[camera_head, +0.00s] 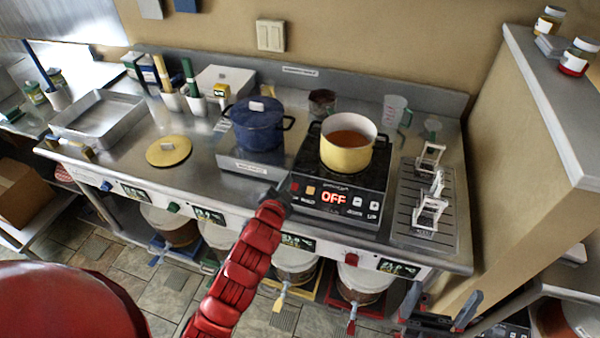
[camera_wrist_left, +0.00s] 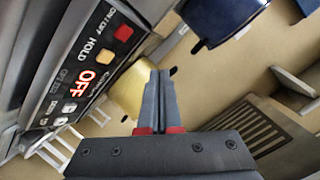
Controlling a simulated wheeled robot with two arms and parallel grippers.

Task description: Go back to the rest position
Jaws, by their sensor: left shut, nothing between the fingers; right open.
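My left gripper (camera_head: 278,196) is at the end of the red arm, at the front left corner of the black induction cooker (camera_head: 335,184). In the left wrist view its two fingers (camera_wrist_left: 158,100) are pressed together with nothing between them, and the cooker's panel shows beside them. The cooker's display reads OFF. A yellow pot (camera_head: 346,158) with orange-brown liquid stands on the cooker. My right gripper (camera_head: 439,310) is low at the bottom right, below the counter front, with its fingers apart and empty.
A blue lidded pot (camera_head: 258,127) stands left of the cooker. A yellow lid (camera_head: 169,151) and a metal tray (camera_head: 98,118) lie further left. White stands (camera_head: 431,210) sit on the drain grate at right. Buckets with taps (camera_head: 295,262) stand under the counter. A wall (camera_head: 520,130) bounds the right.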

